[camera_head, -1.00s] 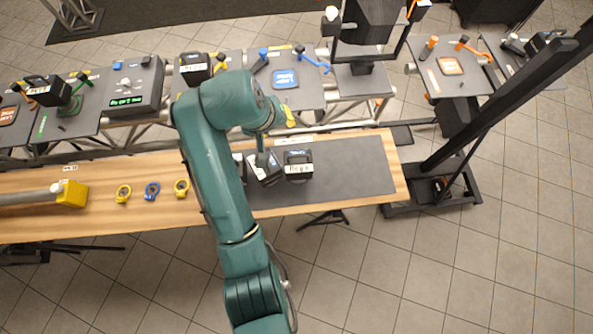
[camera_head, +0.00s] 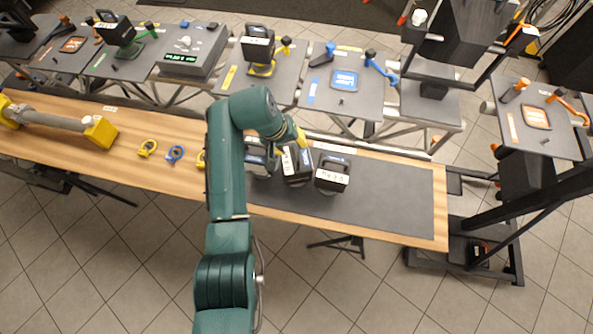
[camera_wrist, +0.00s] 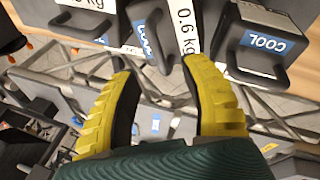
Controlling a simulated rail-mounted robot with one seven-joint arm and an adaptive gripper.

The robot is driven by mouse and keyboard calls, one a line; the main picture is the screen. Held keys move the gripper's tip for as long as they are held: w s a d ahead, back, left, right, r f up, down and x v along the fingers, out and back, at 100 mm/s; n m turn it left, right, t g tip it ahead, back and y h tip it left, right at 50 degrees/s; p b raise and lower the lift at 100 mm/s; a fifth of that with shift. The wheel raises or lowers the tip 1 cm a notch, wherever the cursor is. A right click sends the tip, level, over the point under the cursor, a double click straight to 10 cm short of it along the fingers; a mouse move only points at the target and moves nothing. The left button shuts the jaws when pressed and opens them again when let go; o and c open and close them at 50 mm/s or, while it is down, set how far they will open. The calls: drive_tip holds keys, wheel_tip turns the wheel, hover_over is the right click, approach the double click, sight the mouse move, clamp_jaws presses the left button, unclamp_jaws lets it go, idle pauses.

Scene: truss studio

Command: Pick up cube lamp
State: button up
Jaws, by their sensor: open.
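Three black cube lamps with handles and white labels stand close together on the dark mat (camera_head: 395,195): a left one (camera_head: 258,160) partly behind my arm, a middle one (camera_head: 298,175) turned at an angle, and a right one (camera_head: 333,173). My gripper (camera_wrist: 160,72) has its yellow fingers apart with nothing seen held between them. In the head view a yellow finger shows at the middle lamp's top. Contact cannot be told.
Yellow and blue rings (camera_head: 175,154) and a yellow-ended bar (camera_head: 100,131) lie on the wooden bench (camera_head: 130,120). Grey stations line the back, one holding another lamp (camera_head: 257,42). A black frame (camera_head: 500,220) stands right. The mat's right part is clear.

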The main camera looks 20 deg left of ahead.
sight(296, 151)
drive_tip(key=shift+s+d+x, duration=0.1)
drive_tip(key=shift+x, duration=1.25)
drive_tip(key=shift+s+d+x, duration=0.15)
drive_tip(key=shift+x, duration=1.2)
clamp_jaws()
drive_tip(key=shift+w+r, duration=0.1)
drive_tip(key=shift+r, duration=0.05)
